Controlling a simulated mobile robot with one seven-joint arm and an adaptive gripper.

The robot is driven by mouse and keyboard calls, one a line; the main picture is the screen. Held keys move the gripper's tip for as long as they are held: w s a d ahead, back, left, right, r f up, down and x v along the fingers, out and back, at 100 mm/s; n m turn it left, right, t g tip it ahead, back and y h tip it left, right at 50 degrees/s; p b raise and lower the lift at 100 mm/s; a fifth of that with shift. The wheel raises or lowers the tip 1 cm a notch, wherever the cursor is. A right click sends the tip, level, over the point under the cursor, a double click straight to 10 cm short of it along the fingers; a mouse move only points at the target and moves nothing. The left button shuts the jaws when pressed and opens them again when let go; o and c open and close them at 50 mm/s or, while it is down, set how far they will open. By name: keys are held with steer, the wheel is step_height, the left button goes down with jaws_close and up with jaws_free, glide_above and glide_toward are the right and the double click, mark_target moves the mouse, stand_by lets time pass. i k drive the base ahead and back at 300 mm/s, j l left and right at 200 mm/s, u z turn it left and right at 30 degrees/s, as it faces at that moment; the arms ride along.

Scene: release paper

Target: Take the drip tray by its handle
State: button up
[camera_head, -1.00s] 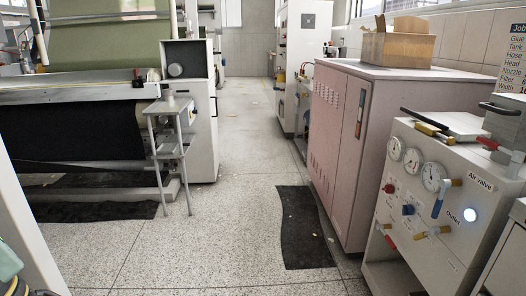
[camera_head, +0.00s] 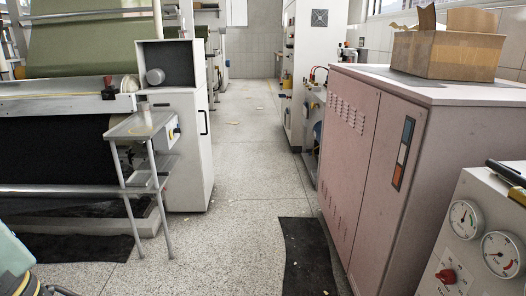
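I cannot make out for certain which thing is the drip tray. A small grey metal stand (camera_head: 140,126) with a flat top and a lower shelf (camera_head: 151,178) stands at the left, in front of the roller machine. At the right edge, a black handle-like bar (camera_head: 506,172) lies on top of the white gauge panel (camera_head: 468,205), cut off by the frame. My gripper is not in view.
A pink cabinet (camera_head: 350,175) with an open cardboard box (camera_head: 446,52) on top stands at right. The white machine (camera_head: 190,140) bounds the aisle at left. A dark mat (camera_head: 306,258) lies on the floor.

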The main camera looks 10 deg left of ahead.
mark_target(139, 178)
steer(key=i, duration=0.75)
steer(key=i+u, duration=0.15)
steer(key=i, duration=0.55)
steer(key=i+l+u, duration=0.2)
steer(key=i+u, duration=0.3)
steer(key=i+l+u, duration=0.45)
steer(key=i, duration=0.15)
steer(key=i+l+u, duration=0.5)
steer(key=i+l, duration=0.25)
steer(key=i, duration=0.1)
